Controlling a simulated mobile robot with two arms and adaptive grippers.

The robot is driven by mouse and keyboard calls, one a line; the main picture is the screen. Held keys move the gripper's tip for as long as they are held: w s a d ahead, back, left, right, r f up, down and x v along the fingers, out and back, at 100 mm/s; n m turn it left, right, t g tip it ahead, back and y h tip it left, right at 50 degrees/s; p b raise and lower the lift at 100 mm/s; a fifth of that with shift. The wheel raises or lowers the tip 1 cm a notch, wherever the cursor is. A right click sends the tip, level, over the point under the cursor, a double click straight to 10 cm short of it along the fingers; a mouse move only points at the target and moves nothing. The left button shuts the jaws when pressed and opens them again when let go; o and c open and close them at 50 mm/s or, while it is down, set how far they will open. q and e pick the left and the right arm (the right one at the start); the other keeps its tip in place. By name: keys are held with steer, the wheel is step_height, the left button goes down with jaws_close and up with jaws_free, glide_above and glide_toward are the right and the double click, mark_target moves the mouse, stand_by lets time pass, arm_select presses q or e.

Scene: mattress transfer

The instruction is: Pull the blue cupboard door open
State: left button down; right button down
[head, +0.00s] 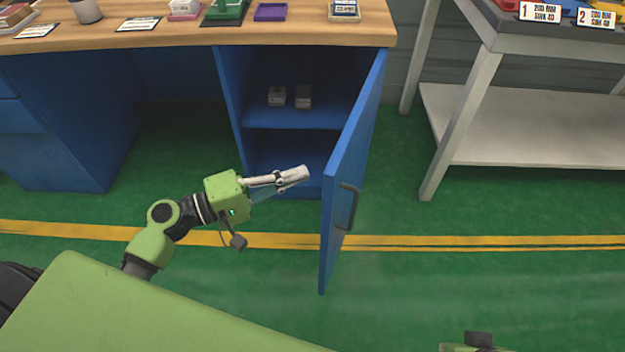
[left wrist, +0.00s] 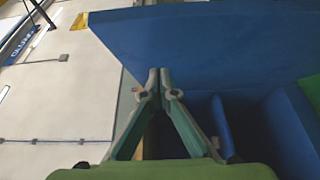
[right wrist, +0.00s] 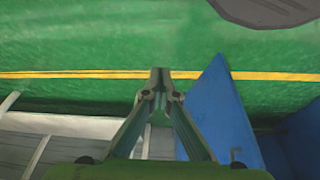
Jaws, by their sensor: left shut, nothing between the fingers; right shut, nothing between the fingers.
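The blue cupboard door (head: 343,185) stands wide open, swung out from the right side of the cupboard under the workbench. Its dark handle (head: 347,206) is on the face turned to the right. My left gripper (head: 305,174) is shut and empty, in front of the cupboard opening on the door's inner side. A gap shows between its fingertips and the door in the head view. In the left wrist view, a blue panel (left wrist: 220,45) fills the space beyond the shut fingers. My right gripper (right wrist: 160,77) is shut and empty; the door (right wrist: 222,110) shows to its right.
The cupboard's shelf (head: 290,116) holds two small grey items. The wooden worktop (head: 290,33) carries trays and labels. A grey table (head: 540,125) with a lower shelf stands to the right. Green floor with a yellow line (head: 480,242) is clear around the door.

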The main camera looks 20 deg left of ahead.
arm_select(q)
steer(key=shift+s+d, duration=0.2)
steer(key=shift+d, duration=1.7)
arm_select(e)
steer(key=shift+r, duration=0.2)
